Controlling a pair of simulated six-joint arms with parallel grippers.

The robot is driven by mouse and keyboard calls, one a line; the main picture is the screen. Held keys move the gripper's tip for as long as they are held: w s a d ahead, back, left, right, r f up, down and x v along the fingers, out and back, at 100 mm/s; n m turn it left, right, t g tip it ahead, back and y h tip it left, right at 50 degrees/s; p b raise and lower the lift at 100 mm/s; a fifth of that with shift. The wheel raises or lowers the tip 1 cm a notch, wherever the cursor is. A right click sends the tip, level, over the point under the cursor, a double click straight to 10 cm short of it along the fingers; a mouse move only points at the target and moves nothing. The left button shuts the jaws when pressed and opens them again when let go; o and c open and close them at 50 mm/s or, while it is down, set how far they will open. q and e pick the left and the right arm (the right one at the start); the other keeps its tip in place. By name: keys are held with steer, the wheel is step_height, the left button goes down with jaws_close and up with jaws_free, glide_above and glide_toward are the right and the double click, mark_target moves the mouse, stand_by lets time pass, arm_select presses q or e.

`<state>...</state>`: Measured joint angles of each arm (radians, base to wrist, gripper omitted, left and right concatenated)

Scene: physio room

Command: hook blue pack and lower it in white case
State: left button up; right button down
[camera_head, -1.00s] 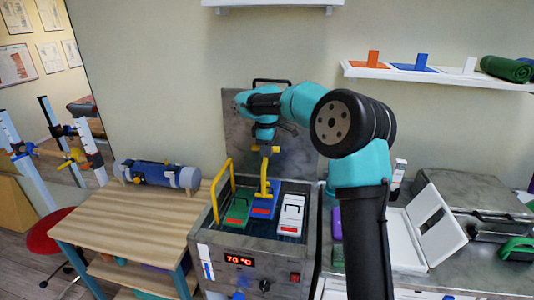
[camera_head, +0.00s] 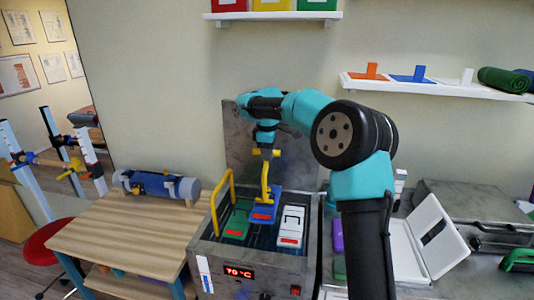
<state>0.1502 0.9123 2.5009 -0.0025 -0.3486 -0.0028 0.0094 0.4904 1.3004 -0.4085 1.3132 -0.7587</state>
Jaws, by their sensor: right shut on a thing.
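My right gripper (camera_head: 266,152) is shut on the hook's crossbar handle, above the tank. The white case (camera_head: 437,232) stands open on the counter at the right, its lid tilted up; my right arm hides part of its base. My left gripper is not in view.
A yellow rail (camera_head: 222,200) stands at the tank's left edge. A wooden trolley (camera_head: 130,235) is at the left, with a blue roll on it. A purple block (camera_head: 338,232) stands between tank and case, beside my arm. A wall shelf (camera_head: 440,85) is at the right.

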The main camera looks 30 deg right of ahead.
steer(key=s+d, duration=0.7)
steer(key=s, duration=0.2)
steer(key=shift+d, duration=0.2)
stand_by(0.7)
steer(key=shift+s, duration=0.1)
steer(key=s+d, duration=0.7)
steer(key=s, duration=0.2)
steer(key=shift+s+d, duration=0.15)
steer(key=shift+d, duration=0.1)
stand_by(1.0)
steer(key=s+d, duration=0.7)
steer(key=s, duration=0.2)
steer(key=shift+s+d, duration=0.15)
steer(key=shift+d, duration=0.1)
stand_by(1.0)
